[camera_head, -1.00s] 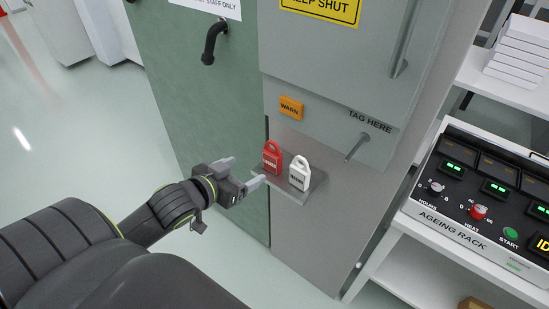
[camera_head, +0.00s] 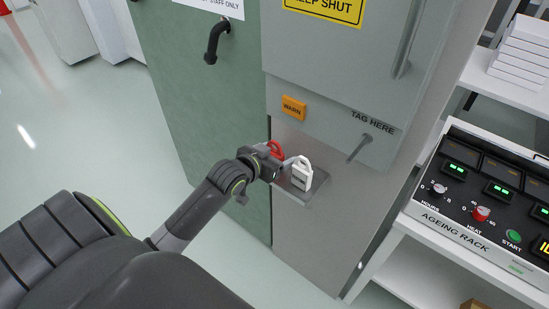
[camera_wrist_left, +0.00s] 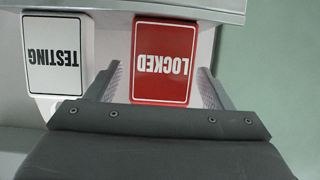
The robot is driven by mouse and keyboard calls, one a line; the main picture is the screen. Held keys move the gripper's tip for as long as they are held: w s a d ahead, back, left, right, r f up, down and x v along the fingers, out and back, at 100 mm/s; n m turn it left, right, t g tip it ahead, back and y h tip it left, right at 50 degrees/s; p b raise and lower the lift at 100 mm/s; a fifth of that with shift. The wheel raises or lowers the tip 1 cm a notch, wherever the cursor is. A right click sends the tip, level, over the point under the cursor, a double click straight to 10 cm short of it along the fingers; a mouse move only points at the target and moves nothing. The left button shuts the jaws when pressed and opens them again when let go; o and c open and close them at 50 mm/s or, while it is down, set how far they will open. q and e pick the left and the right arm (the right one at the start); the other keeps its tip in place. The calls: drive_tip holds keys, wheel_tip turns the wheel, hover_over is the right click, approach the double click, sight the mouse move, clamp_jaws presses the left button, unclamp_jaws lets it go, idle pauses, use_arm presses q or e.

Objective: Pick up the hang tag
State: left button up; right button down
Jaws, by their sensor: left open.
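Two hang tags stand side by side on a small grey shelf (camera_head: 313,197) on the cabinet front. The red tag (camera_head: 276,149) reads LOCKED in the left wrist view (camera_wrist_left: 164,60). In the head view my left gripper hides most of it. The white tag (camera_head: 301,176) reads TESTING in the left wrist view (camera_wrist_left: 56,55). My left gripper (camera_head: 283,164) is open at the red tag. In the left wrist view its two fingers (camera_wrist_left: 160,88) lie one on each side of the red tag, with small gaps showing. My right gripper is not in view.
A peg (camera_head: 358,148) under the words TAG HERE sticks out to the right of the shelf. An orange WARN label (camera_head: 293,107) is above the tags. The ageing rack panel (camera_head: 480,205) stands at the right. A dark handle (camera_head: 216,42) juts from the green door.

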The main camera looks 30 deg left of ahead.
use_arm(q)
drive_tip(key=shift+w+f, duration=0.3)
drive_tip(key=shift+w, duration=0.25)
drive_tip(key=shift+c, duration=0.3)
drive_tip(key=c, duration=1)
drive_tip(key=shift+r, duration=0.1)
drive_tip(key=shift+s+r, duration=0.2)
drive_tip(key=shift+r, duration=0.25)
wheel_tip(320, 180, up, 7)
drive_tip(key=s+a+f, duration=0.1)
drive_tip(key=s, duration=1.8)
drive_tip(key=shift+s+a+p, duration=0.25)
drive_tip(key=shift+s+p, duration=0.05)
drive_tip(key=shift+p, duration=0.05)
